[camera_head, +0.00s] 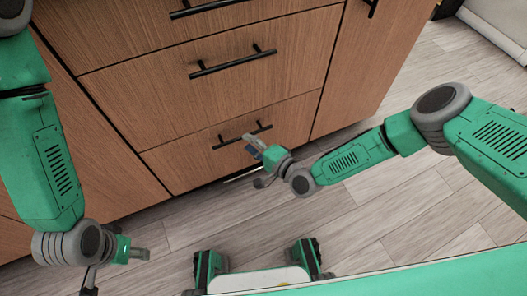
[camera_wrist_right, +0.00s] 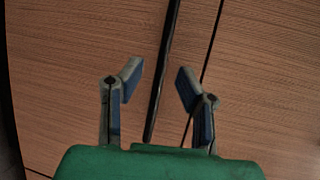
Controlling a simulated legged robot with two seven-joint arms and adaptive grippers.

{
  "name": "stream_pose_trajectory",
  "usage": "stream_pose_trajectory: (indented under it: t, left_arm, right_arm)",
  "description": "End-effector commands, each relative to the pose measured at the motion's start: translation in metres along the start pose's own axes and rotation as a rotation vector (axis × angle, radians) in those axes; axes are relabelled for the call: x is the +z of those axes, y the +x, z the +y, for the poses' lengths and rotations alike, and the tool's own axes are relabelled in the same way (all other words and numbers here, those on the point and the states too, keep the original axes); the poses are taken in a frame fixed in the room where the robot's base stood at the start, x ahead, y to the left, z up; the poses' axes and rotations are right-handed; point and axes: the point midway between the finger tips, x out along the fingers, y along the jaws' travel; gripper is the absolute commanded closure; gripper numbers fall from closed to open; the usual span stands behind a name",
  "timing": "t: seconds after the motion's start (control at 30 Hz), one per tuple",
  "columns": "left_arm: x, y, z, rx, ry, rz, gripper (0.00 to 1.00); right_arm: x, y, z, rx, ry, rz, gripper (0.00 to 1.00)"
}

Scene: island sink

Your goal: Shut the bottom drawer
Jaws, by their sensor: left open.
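The bottom drawer (camera_head: 190,160) is the lowest wooden front of the cabinet in the head view. It looks flush or nearly flush with the cabinet; I cannot tell whether a small gap remains. Its black bar handle (camera_head: 228,141) also shows in the right wrist view (camera_wrist_right: 168,60). My right gripper (camera_head: 252,146) is at this handle. In the right wrist view its fingers (camera_wrist_right: 158,82) are apart, with the bar between them; contact is not clear. My left gripper (camera_head: 118,272) is open and empty, low at the left, away from the drawers.
Two more drawer fronts with black handles, the middle one (camera_head: 150,105) and the top one (camera_head: 110,30), sit above and look shut. A cabinet door (camera_head: 365,70) is to the right. The wood-plank floor (camera_head: 390,220) in front is clear apart from my own body.

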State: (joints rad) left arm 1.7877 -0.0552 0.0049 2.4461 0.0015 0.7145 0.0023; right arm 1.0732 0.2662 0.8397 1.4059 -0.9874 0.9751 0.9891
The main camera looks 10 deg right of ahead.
Motion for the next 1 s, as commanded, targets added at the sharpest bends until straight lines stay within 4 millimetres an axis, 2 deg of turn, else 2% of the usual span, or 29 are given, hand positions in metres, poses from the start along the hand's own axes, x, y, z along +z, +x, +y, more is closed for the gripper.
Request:
stream_pose_trajectory:
  t: [0.03,0.2,0.4,1.0]
  left_arm:
    - [0.0,0.0,0.0,0.0,0.0,0.0,0.56]
    - [0.0,0.0,0.0,0.0,0.0,0.0,0.56]
    - [0.0,0.0,0.0,0.0,0.0,0.0,0.56]
    - [-0.002,0.001,0.0,0.0,0.0,-0.002,0.56]
  right_arm:
    - [-0.001,-0.013,0.0,0.002,0.003,0.0,0.69]
    - [0.001,-0.047,0.001,0.003,0.003,-0.001,0.69]
    - [0.002,-0.071,0.001,0.002,0.001,-0.003,0.69]
    - [0.002,-0.075,0.001,0.002,0.001,-0.003,0.69]
